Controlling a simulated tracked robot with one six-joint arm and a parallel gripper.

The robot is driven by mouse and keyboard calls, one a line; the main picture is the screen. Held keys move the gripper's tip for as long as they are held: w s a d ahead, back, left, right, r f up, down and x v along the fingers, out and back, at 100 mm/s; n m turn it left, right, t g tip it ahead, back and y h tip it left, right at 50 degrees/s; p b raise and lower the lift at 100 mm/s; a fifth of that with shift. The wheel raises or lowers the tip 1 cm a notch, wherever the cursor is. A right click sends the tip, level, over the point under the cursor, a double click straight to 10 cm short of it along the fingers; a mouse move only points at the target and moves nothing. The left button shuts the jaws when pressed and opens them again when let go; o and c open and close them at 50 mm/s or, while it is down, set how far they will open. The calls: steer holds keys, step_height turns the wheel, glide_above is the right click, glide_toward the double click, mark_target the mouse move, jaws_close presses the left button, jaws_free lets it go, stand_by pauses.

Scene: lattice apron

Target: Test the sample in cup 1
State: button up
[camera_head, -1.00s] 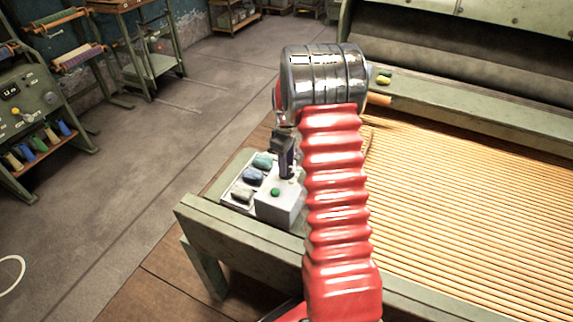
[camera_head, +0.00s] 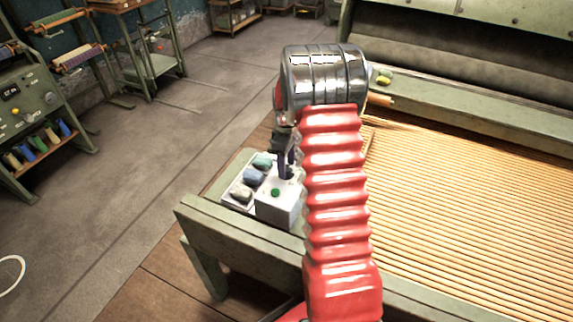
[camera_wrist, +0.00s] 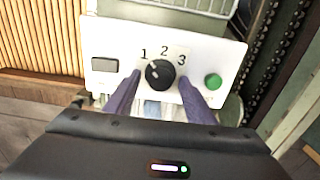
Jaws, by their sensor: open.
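The white tester box (camera_head: 282,208) stands on the corner of the green frame, partly behind my red arm. Its white panel fills the upper wrist view (camera_wrist: 222,55), with a black knob (camera_wrist: 160,74) marked 1, 2 and 3, a green button (camera_wrist: 213,81) and a small dark display (camera_wrist: 104,64). A pale mark shows on the knob's upper left; I cannot tell its exact setting. My gripper (camera_wrist: 160,82) is open, its purple fingers on either side of the knob; contact is unclear. Three cups with teal (camera_head: 263,160), blue (camera_head: 254,175) and grey (camera_head: 241,192) contents sit beside the box.
A bed of tan slats (camera_head: 470,190) lies right of my arm, with a large green machine (camera_head: 480,100) behind. A control console (camera_head: 35,105) with coloured bobbins stands at far left. The grey floor (camera_head: 130,185) between is mostly clear. A dark chain (camera_wrist: 278,45) runs beside the panel.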

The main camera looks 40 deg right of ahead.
step_height(320, 180, up, 14)
steer(key=shift+f, duration=0.15)
stand_by(0.7)
stand_by(0.5)
